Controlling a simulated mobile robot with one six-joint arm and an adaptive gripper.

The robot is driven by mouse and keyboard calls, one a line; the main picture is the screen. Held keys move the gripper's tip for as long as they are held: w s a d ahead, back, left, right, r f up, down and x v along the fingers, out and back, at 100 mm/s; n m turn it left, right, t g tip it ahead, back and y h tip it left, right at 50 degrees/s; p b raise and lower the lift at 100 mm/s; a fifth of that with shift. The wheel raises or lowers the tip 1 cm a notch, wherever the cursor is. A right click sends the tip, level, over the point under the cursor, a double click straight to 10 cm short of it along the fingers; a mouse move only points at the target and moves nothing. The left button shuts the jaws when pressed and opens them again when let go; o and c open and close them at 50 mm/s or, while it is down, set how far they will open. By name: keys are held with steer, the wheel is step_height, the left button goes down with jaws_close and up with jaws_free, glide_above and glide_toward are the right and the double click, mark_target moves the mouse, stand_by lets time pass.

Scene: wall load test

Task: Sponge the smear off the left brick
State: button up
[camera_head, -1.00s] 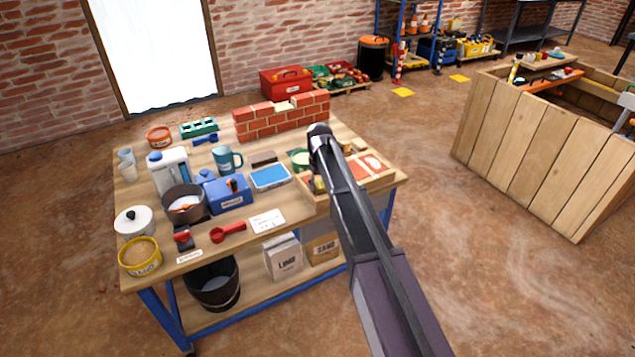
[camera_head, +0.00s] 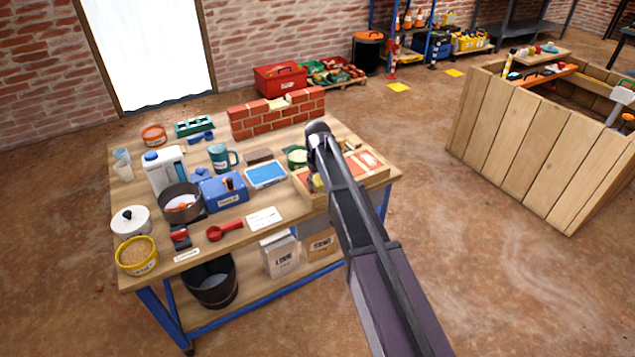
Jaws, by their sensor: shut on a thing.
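A shallow wooden tray (camera_head: 350,190) stands at the right end of the workbench with red bricks in it. The left brick (camera_head: 302,176) is mostly hidden behind my arm, so I cannot tell whether a smear shows on it. The right brick (camera_head: 368,160) is in plain view, with a paler patch on top. My gripper (camera_head: 317,181) is low over the tray's left part, largely covered by my wrist. It is shut on a small yellowish thing, seemingly the sponge (camera_head: 318,187). Contact with the left brick cannot be made out.
A blue-topped tray (camera_head: 266,174), a green tin (camera_head: 296,157) and a white card (camera_head: 264,219) lie close to the wooden tray. A low brick wall (camera_head: 277,115) stands behind. Jugs, pots and tools crowd the bench's left half. Floor to the right is clear up to a wooden crate (camera_head: 510,150).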

steer(key=shift+r+p, duration=2.1)
steer(key=shift+r, duration=0.3)
steer(key=shift+w, duration=0.1)
steer(key=shift+r+p, duration=1.5)
